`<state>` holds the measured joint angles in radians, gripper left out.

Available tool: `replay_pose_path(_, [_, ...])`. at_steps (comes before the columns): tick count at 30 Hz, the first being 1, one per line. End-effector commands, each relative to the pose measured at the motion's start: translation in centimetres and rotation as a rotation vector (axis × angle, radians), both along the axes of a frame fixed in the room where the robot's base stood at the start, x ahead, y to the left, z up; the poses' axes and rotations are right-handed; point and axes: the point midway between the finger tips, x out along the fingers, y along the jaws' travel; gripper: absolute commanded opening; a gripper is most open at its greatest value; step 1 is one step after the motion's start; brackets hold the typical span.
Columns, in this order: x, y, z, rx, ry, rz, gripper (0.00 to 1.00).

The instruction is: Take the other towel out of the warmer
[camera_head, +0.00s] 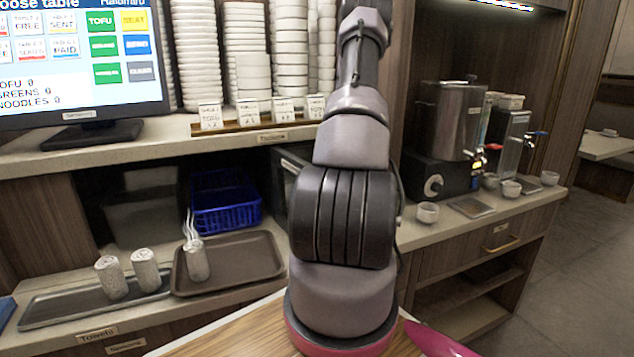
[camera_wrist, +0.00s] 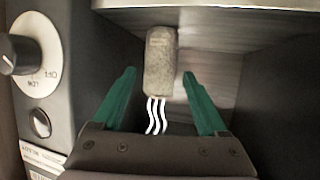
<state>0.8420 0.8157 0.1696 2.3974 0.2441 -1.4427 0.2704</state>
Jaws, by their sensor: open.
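A rolled grey-white towel (camera_wrist: 161,62) lies inside the warmer (camera_wrist: 262,85) in the wrist view, with wavy white steam marks at its near end. My gripper (camera_wrist: 158,74) is open, its two green fingers pointing into the warmer, one on each side of the towel. A gap shows on both sides, so the fingers do not appear to grip it. In the head view my arm hides my gripper and most of the warmer (camera_head: 282,172). Another rolled towel (camera_head: 196,262), with white steam marks, stands on the brown tray (camera_head: 250,258).
Two more rolled towels (camera_head: 112,278) (camera_head: 146,268) stand on the grey tray (camera_head: 60,305) at left. A blue basket (camera_head: 225,208) sits behind the brown tray. The warmer's dial (camera_wrist: 35,47) is left of its opening. The brown tray's right part is clear.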

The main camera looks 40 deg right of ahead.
Motion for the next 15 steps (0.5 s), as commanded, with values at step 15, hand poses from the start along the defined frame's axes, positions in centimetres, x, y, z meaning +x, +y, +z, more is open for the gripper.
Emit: replay_pose_path(15, [5.3, -2.8, -2.2, 0.001, -0.002, 0.001, 0.76])
